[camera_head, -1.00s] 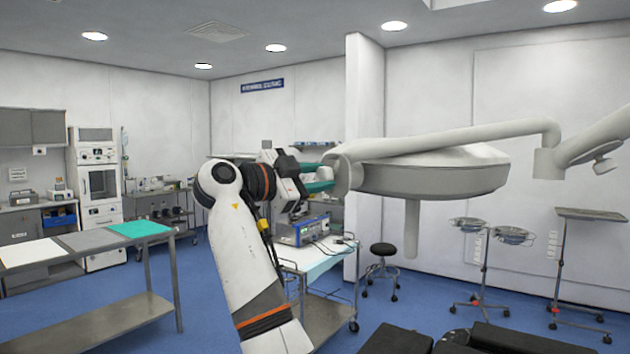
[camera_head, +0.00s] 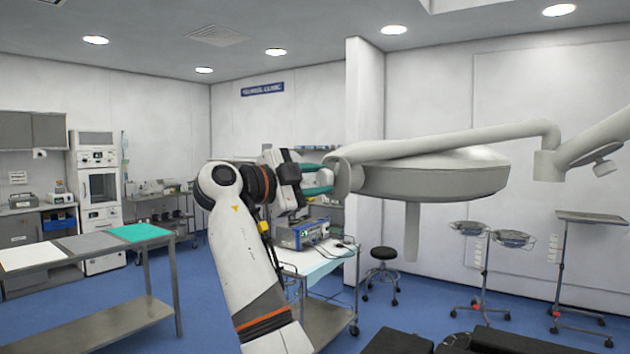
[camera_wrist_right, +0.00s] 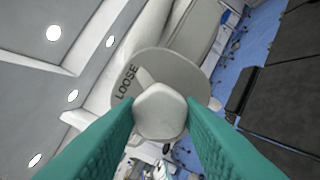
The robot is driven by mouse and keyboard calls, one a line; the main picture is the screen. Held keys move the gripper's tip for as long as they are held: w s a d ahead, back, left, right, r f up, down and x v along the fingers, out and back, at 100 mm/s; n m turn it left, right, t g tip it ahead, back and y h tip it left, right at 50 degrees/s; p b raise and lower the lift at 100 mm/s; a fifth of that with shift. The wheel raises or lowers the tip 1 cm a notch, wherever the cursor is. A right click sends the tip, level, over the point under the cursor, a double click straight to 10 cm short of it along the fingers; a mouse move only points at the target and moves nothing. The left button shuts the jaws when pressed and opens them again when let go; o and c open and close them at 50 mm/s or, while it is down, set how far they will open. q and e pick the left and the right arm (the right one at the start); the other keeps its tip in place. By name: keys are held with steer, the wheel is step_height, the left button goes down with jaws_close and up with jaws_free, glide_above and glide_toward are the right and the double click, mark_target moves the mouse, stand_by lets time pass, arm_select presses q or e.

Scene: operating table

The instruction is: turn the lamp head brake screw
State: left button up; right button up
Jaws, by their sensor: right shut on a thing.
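The lamp head (camera_head: 435,178) hangs from its pale arm at the middle right of the head view. A round disc (camera_head: 343,176) is at its left end. In the right wrist view the brake screw (camera_wrist_right: 160,111) is a pale faceted knob in front of the grey disc, which bears the word LOOSE at its left. My right gripper (camera_head: 320,177) reaches the disc from the left. Its green fingers (camera_wrist_right: 160,118) lie on both sides of the knob and are shut on it. My left gripper is not in view.
A trolley (camera_head: 325,262) with a blue device (camera_head: 303,234) stands behind and below my right arm. A table (camera_head: 80,248) is at the left, a black stool (camera_head: 383,254) and stands (camera_head: 560,260) at the right. Open air surrounds the lamp's underside.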

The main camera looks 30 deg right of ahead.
steer(key=o, duration=1)
steer(key=shift+s+d, duration=0.1)
steer(key=shift+a, duration=0.4)
steer(key=s+a+b, duration=0.1)
steer(key=a+b, duration=0.1)
steer(key=a, duration=0.9)
